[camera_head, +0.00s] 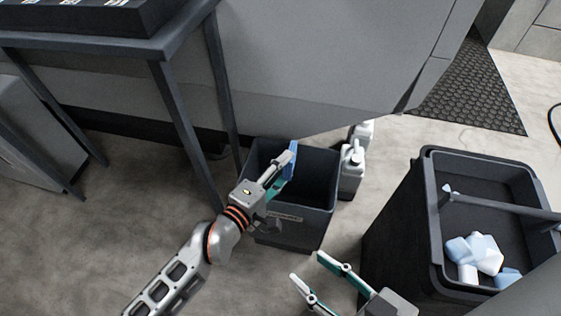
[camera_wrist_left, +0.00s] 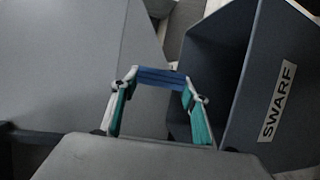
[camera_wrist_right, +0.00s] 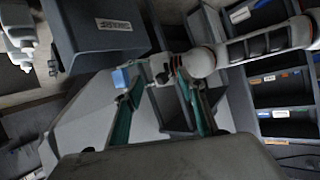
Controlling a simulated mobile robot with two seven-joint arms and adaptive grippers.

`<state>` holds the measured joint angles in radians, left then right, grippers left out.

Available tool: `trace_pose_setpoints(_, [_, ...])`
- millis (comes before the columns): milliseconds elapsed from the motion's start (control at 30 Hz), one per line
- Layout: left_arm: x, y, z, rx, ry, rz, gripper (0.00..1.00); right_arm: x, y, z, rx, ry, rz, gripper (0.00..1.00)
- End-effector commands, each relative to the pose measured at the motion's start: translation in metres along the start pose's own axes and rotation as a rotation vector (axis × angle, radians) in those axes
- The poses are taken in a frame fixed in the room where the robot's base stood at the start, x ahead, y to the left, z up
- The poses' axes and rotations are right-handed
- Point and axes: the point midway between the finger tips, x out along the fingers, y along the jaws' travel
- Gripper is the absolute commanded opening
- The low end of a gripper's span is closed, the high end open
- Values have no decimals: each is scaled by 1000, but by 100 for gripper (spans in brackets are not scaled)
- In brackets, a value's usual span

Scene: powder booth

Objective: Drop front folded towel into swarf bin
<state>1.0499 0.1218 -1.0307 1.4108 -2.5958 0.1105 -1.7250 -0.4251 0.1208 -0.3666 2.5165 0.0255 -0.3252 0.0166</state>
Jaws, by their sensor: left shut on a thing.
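The blue folded towel (camera_head: 290,158) is between the fingertips of my left gripper (camera_head: 285,165), which is shut on it. In the head view it overlaps the mouth of the dark swarf bin (camera_head: 313,222); its height above the rim is hard to tell. The left wrist view shows the towel (camera_wrist_left: 160,77) spanning my left gripper's fingertips, beside the bin's opening, with the SWARF label (camera_wrist_left: 278,102) on the bin's wall. My right gripper (camera_head: 306,268) is open and empty, in front of the bin. The right wrist view also shows the towel (camera_wrist_right: 120,77).
A larger dark bin (camera_head: 433,220) at the right holds several white and light-blue items (camera_head: 478,252). A dark table (camera_head: 160,50) stands at the upper left, its legs near the bin.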

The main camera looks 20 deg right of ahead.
Motion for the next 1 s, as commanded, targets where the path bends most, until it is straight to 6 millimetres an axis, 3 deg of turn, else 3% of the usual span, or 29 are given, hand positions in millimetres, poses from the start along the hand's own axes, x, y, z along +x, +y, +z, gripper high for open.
trace_pose_setpoints(67, [0, -8, 0, -4, 0, -2, 28, 1, -6, 8, 36, -8, -7, 40])
trace_pose_setpoints(433, [1, -6, -1, 3, 1, 2, 28, 1, -12, 7, 76, 0, -12, 40])
trace_pose_setpoints(467, [1, -6, -1, 3, 1, 2, 47, 1, -12, 7, 75, -1, -12, 40])
trace_pose_setpoints(533, [1, -6, -1, 2, 1, 2, 64, 0, -11, 8, 73, -2, -12, 40])
trace_pose_setpoints(1000, [-7, -7, -1, 1, 1, 2, 64, -1, -10, 11, 62, -11, -13, 40])
